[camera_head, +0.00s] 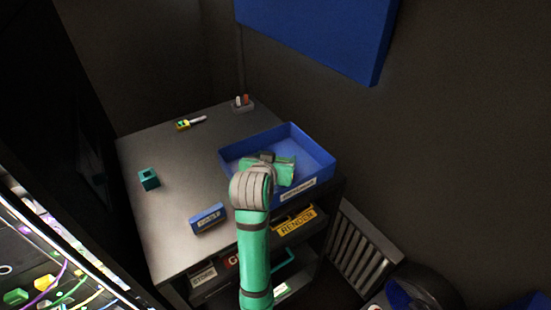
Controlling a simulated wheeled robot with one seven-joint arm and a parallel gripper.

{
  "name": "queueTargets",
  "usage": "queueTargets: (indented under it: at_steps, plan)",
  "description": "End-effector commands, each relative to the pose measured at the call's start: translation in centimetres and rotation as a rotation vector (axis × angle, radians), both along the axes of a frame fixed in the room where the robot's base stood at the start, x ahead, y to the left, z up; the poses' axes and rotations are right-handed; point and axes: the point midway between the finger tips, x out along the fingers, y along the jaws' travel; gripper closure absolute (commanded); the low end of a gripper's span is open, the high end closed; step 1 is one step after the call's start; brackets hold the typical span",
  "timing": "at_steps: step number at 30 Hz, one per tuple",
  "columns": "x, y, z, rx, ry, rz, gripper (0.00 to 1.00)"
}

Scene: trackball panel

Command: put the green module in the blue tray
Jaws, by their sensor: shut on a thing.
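The blue tray (324,159) sits at the right rear of the grey table, with a white label on its front wall. My green and grey arm reaches over the tray's left front part. My gripper (281,170) is over the tray and shut on the green module. The module is mostly hidden behind my wrist and hand, and its green is hard to tell from my arm's green. I cannot tell whether it touches the tray floor. The right and rear parts of the tray floor look empty.
A teal block with a dark hole (149,179) stands at the table's left. A small blue labelled box (208,218) lies near the front. A yellow-green tool (190,123) and a small grey holder (242,103) are at the back. A lit panel (60,270) with cables is at lower left.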

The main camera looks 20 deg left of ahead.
Motion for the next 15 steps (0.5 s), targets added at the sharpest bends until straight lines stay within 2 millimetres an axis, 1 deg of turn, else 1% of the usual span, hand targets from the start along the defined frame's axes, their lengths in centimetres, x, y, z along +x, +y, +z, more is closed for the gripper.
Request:
queueTargets:
  at_steps: [8, 9, 10, 11, 15]
  plan:
    - [0.0, 0.0, -0.27, 0.0, -0.001, 0.0, 0.53]
    - [0.0, 0.01, -0.24, 0.0, -0.001, 0.0, 0.23]
    - [0.01, 0.01, -0.23, 0.0, -0.001, 0.0, 0.16]
    - [0.01, 0.01, -0.23, 0.0, -0.001, 0.0, 0.11]
    - [0.0, 0.01, -0.23, 0.0, -0.001, 0.0, 0.11]
